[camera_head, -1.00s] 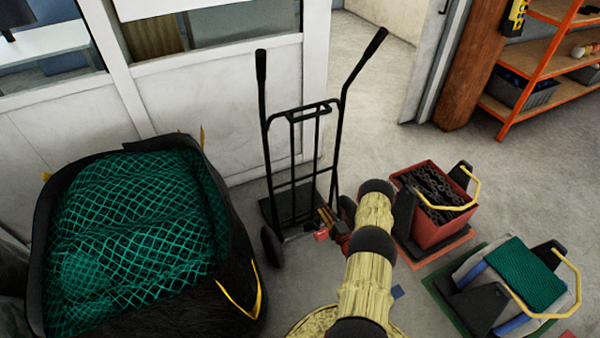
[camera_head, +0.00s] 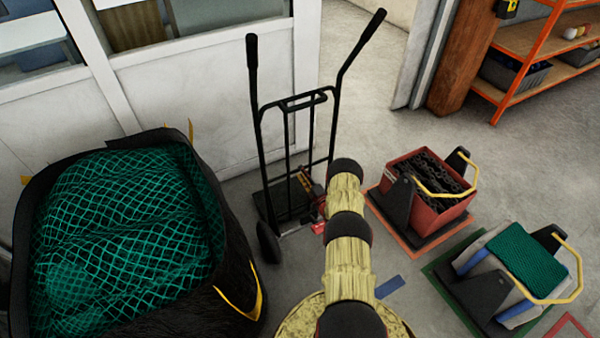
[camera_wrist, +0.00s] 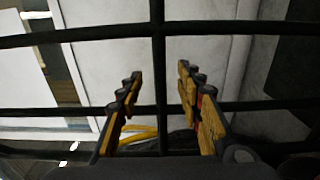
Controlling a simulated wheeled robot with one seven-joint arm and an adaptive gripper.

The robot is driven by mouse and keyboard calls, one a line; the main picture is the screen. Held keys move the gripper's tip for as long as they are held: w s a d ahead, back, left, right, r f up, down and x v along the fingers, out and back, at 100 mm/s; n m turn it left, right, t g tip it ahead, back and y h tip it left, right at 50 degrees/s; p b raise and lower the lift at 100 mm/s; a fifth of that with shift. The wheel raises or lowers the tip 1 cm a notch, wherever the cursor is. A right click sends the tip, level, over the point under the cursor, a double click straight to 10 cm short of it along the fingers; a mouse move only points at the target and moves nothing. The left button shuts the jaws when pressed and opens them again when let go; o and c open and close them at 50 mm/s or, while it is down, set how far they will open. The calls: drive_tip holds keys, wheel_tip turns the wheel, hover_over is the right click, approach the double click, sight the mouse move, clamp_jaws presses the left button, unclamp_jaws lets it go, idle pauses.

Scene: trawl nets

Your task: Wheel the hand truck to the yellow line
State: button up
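The black hand truck (camera_head: 259,120) stands upright by the white panelled wall, its two handles raised and its toe plate and wheels on the floor. My gripper (camera_head: 304,182) is at the lower part of its frame in the head view, partly hidden by the bars and my arm. In the wrist view my gripper (camera_wrist: 160,70) is open, with yellow-padded fingers on either side of an upright bar of the hand truck (camera_wrist: 159,95). I cannot tell whether the fingers touch it. No yellow line shows in either view.
A black bag (camera_head: 238,235) of green netting stands close left of the truck. A red crate of chain (camera_head: 428,217) and a carrier with green net (camera_head: 525,262) stand to the right. Orange shelves (camera_head: 519,70) are at the back right. Blue tape (camera_head: 390,287) lies on the floor.

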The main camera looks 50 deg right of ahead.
drive_tip(key=shift+x, duration=2)
drive_tip(key=shift+c, duration=0.3)
clamp_jaws()
